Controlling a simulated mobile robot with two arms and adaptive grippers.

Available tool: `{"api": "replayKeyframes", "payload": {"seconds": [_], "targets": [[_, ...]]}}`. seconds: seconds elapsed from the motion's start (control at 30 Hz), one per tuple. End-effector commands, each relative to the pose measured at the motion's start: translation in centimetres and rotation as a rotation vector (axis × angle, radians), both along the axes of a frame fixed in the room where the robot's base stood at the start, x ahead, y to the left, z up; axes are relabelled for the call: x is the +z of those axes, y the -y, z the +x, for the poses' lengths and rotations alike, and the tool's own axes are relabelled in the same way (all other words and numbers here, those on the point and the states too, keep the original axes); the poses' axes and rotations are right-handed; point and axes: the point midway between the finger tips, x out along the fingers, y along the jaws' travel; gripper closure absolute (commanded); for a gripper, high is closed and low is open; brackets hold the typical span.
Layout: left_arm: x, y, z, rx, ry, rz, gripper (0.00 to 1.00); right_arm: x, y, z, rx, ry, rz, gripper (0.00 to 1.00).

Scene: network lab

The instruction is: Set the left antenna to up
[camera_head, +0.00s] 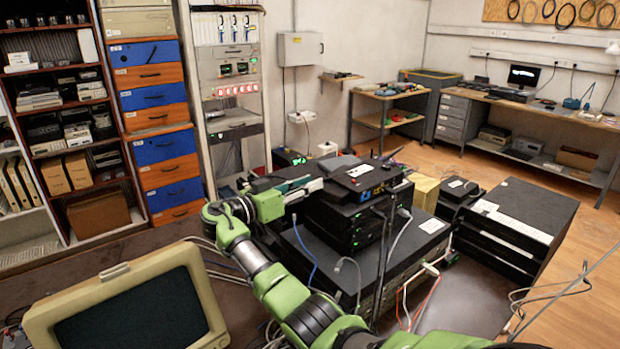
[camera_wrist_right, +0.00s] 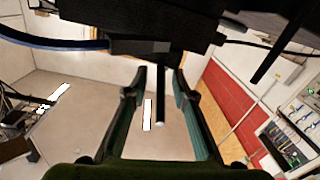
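The black router (camera_head: 358,182) sits on top of a stack of equipment in the middle of the head view. My right gripper (camera_head: 306,187) is at its left side. In the right wrist view a black rod antenna (camera_wrist_right: 160,98) with a pale tip lies between the two fingers of the right gripper (camera_wrist_right: 159,72), with a gap on each side. The fingers are open and not closed on it. A second dark rod (camera_wrist_right: 272,58) runs diagonally at the upper right. The antennas are not clear in the head view. My left gripper is not in view.
A beige monitor (camera_head: 135,310) stands at the lower left. A black rack unit (camera_head: 425,240) lies under the router, with loose cables in front. A blue cable (camera_wrist_right: 50,42) crosses the upper left of the wrist view. Open wooden floor (camera_head: 590,215) lies at the right.

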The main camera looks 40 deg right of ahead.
Motion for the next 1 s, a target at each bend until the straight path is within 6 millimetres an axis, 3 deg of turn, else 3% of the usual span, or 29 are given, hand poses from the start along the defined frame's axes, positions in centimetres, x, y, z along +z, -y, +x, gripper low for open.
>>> {"api": "replayKeyframes", "payload": {"seconds": [0.4,0.5,0.53,0.83,1.0], "targets": [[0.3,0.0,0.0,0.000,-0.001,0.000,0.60,-0.1,1.0,0.0,0.001,0.000,0.001,0.76],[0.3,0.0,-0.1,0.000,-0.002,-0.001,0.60,0.0,0.9,0.0,0.001,0.000,0.001,0.99],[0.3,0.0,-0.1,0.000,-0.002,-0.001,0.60,0.0,0.9,-0.1,0.001,0.000,0.001,1.00],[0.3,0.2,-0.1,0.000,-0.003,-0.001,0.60,0.1,1.2,0.0,0.001,0.003,0.011,1.00],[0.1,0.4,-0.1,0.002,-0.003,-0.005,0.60,0.5,2.3,-0.1,0.000,0.012,0.059,1.00]]}}
